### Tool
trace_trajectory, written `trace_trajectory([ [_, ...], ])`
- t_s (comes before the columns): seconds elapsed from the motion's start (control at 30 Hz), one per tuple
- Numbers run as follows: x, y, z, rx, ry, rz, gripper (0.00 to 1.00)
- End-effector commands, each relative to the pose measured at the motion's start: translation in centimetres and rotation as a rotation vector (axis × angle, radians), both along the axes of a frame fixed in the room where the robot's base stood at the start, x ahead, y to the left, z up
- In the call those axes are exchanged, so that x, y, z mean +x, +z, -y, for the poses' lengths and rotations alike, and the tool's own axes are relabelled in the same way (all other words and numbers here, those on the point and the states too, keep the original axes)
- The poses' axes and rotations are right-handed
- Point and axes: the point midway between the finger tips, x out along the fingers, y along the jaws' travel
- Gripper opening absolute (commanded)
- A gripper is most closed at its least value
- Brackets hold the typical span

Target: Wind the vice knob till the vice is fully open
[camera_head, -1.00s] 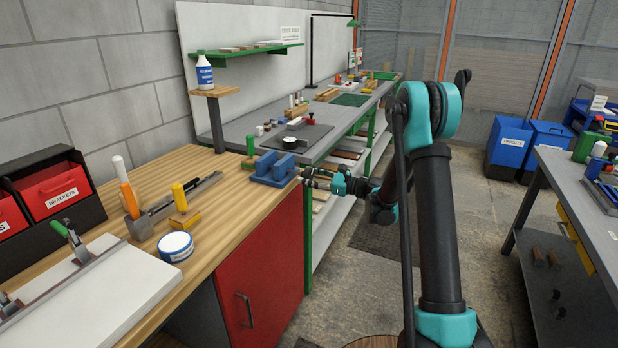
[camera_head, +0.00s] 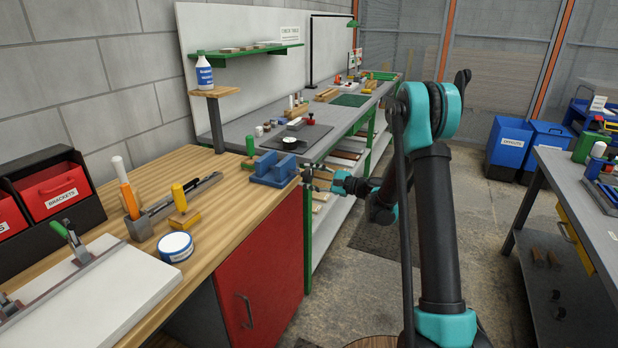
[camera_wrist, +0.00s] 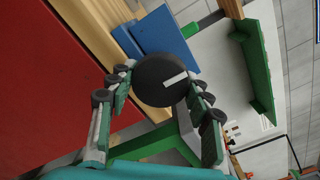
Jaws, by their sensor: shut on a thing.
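The blue vice (camera_head: 273,169) sits on the right edge of the wooden bench in the head view. It also shows in the wrist view (camera_wrist: 160,30), behind its knob. In the head view my gripper (camera_head: 308,177) is at the vice's right side, and the knob is too small to make out there. How far apart the vice jaws are is hard to tell.
A red cabinet front (camera_head: 262,262) lies below the bench edge, close to my gripper. A green-handled tool (camera_head: 250,150) stands just behind the vice. A grey table (camera_head: 235,128) with a green frame stands beyond.

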Motion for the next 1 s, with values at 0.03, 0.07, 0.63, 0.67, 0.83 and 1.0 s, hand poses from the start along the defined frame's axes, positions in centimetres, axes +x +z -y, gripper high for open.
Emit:
trace_trajectory([
  [0.03, -0.05, -0.04, 0.02, -0.003, 0.001, 0.007, 0.21],
  [0.07, -0.05, -0.04, 0.02, -0.005, 0.001, 0.011, 0.21],
  [0.63, -0.06, -0.04, 0.01, -0.01, 0.001, 0.022, 0.64],
  [0.67, -0.06, -0.04, 0.01, -0.009, 0.001, 0.022, 0.67],
  [0.83, -0.04, -0.02, 0.01, -0.009, 0.001, 0.021, 0.72],
  [1.0, -0.04, -0.01, 0.07, -0.008, 0.0, 0.022, 0.72],
])
